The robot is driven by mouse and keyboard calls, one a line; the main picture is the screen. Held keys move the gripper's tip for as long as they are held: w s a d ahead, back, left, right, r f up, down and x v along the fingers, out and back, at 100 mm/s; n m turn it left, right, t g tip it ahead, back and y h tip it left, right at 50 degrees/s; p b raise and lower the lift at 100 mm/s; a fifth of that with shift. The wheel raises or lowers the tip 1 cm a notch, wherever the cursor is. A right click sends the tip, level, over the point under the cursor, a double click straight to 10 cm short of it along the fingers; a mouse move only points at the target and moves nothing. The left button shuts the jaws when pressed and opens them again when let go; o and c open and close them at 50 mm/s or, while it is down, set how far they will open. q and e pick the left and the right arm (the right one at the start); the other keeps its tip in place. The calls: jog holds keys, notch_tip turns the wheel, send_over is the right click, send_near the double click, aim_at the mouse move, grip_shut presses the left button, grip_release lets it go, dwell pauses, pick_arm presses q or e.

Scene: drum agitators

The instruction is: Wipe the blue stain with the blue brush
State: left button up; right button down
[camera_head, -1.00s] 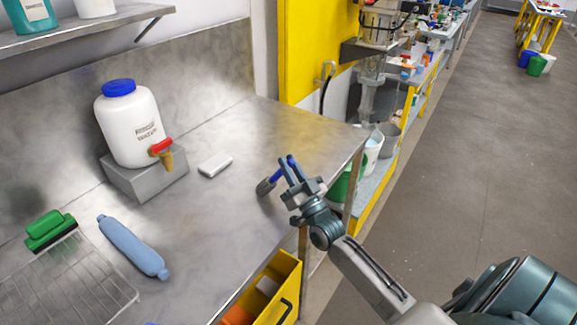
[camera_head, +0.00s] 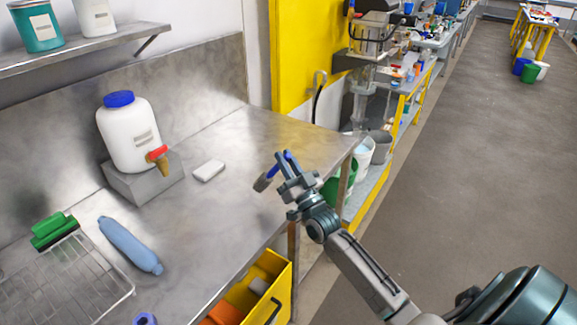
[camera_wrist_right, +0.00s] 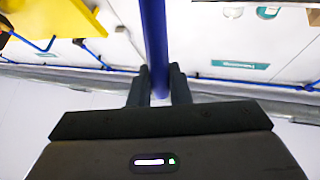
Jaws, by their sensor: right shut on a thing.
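My right gripper (camera_head: 284,166) is shut on the blue brush (camera_head: 265,181), near the right end of the steel bench. The brush's dark bristle end points down and left, and its blue handle shows between the fingers. In the right wrist view the blue handle (camera_wrist_right: 154,45) stands upright between the two fingertips. In the head view I cannot tell whether the bristles touch the bench. I see no blue stain on the visible bench top. My left gripper is not in view.
On the steel bench (camera_head: 205,215) are a white block (camera_head: 209,171), a white jug (camera_head: 129,135) with a red tap, a light-blue bottle (camera_head: 130,245), a green brush (camera_head: 54,231) and a wire rack (camera_head: 70,285). A yellow drawer (camera_head: 279,290) stands open below the front edge.

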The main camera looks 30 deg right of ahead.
jog(key=shift+s+r+p, duration=0.1)
jog(key=shift+r+p, duration=0.5)
jog(key=shift+r, duration=0.8)
jog(key=shift+f, duration=0.1)
